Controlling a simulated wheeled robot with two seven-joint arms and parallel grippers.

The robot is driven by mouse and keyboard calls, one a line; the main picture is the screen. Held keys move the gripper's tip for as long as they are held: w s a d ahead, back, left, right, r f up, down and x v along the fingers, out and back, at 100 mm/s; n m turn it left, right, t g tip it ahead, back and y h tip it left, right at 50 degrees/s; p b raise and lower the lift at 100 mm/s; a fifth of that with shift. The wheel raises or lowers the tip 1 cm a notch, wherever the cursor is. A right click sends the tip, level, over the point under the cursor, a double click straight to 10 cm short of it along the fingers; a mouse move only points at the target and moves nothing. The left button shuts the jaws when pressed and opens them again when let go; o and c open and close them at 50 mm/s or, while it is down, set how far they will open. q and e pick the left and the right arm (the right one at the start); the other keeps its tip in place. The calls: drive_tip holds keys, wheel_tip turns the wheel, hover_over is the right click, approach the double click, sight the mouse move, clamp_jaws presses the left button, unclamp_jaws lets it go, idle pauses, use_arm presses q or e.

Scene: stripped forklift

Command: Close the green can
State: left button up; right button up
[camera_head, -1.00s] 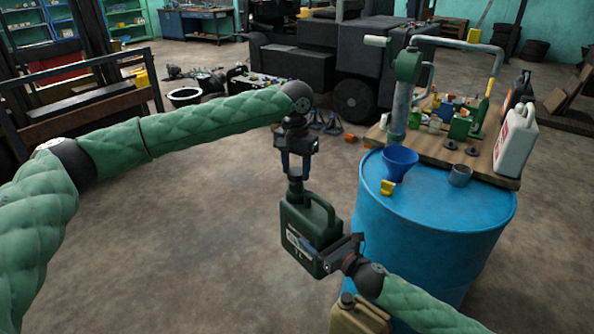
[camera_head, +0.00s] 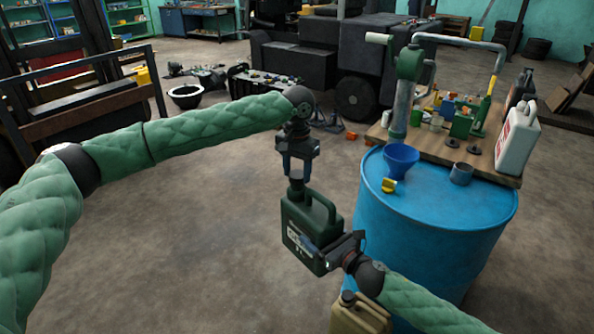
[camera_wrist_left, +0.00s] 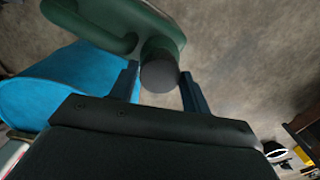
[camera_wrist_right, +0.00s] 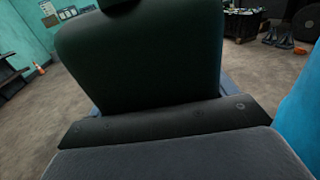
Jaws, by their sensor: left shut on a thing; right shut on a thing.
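The green can (camera_head: 300,222) is upright, held in the air left of the blue drum. A dark cap (camera_head: 296,184) sits on its neck; it also shows in the left wrist view (camera_wrist_left: 158,75). My left gripper (camera_head: 296,172) comes from above, its fingers on either side of the cap, shut on it. My right gripper (camera_head: 332,250) is shut on the can's body from the lower right. In the right wrist view the can's dark body (camera_wrist_right: 140,60) fills the middle and hides the fingertips.
The blue drum (camera_head: 430,220) stands close on the right, with a blue funnel (camera_head: 401,160), a yellow piece (camera_head: 388,186) and a grey cup (camera_head: 461,173) on top. A beige can (camera_head: 358,316) is below my right gripper. The floor on the left is open.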

use_arm(q)
drive_tip(key=shift+f, duration=0.5)
idle(0.3)
